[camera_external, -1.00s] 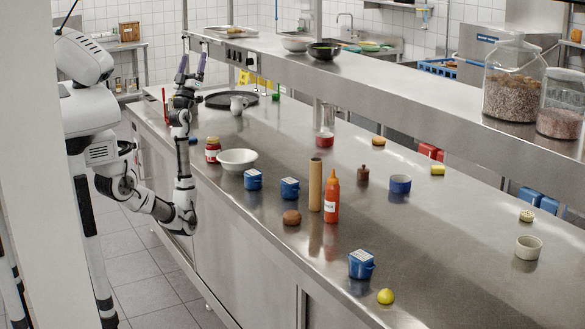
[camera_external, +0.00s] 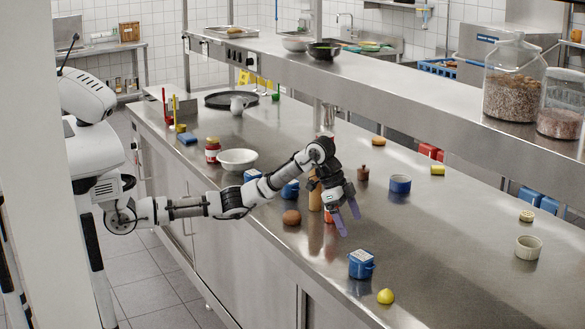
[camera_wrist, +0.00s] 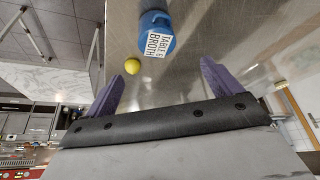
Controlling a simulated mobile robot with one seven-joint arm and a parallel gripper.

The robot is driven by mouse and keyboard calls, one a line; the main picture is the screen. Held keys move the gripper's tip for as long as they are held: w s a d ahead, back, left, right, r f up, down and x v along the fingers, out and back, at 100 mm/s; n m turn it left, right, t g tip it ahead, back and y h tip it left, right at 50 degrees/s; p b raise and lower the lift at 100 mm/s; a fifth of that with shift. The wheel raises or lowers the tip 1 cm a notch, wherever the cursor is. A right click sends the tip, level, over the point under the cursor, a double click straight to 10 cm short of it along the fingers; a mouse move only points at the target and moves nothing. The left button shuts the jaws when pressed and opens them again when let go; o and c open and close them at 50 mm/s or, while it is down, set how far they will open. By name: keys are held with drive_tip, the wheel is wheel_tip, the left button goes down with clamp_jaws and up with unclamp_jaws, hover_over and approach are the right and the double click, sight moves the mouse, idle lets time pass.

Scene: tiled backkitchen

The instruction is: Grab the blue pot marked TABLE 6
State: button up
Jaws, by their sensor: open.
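The blue pot marked TABLE 6 BROTH (camera_wrist: 155,22) shows in the wrist view beyond my open fingers, its white label readable. In the external view the blue pot with a white label near the counter's front edge (camera_external: 361,268) stands upright, with my gripper (camera_external: 348,222) above and behind it. My gripper is open and empty, its purple fingers pointing down toward the pot without touching it; it also shows in the wrist view (camera_wrist: 160,85). Two other blue pots, one (camera_external: 252,175) and another (camera_external: 290,190), are partly hidden by my arm.
A yellow lemon (camera_external: 385,296) lies beside the pot. The red sauce bottle (camera_external: 329,216) and brown cylinder (camera_external: 315,196) stand behind my gripper, mostly hidden. A brown ball-like item (camera_external: 291,217) and white bowl (camera_external: 238,160) are left.

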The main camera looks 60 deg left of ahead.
sight(360, 255)
drive_tip(key=shift+y, duration=0.3)
drive_tip(key=x, duration=0.3)
drive_tip(key=p+x, duration=0.1)
drive_tip(key=x, duration=0.2)
drive_tip(key=s+x, duration=0.1)
drive_tip(key=x, duration=0.2)
drive_tip(key=shift+f, duration=0.15)
drive_tip(key=shift+p+x, duration=1.05)
drive_tip(key=shift+x, duration=1.55)
drive_tip(key=shift+d, duration=0.15)
drive_tip(key=c, duration=1.3)
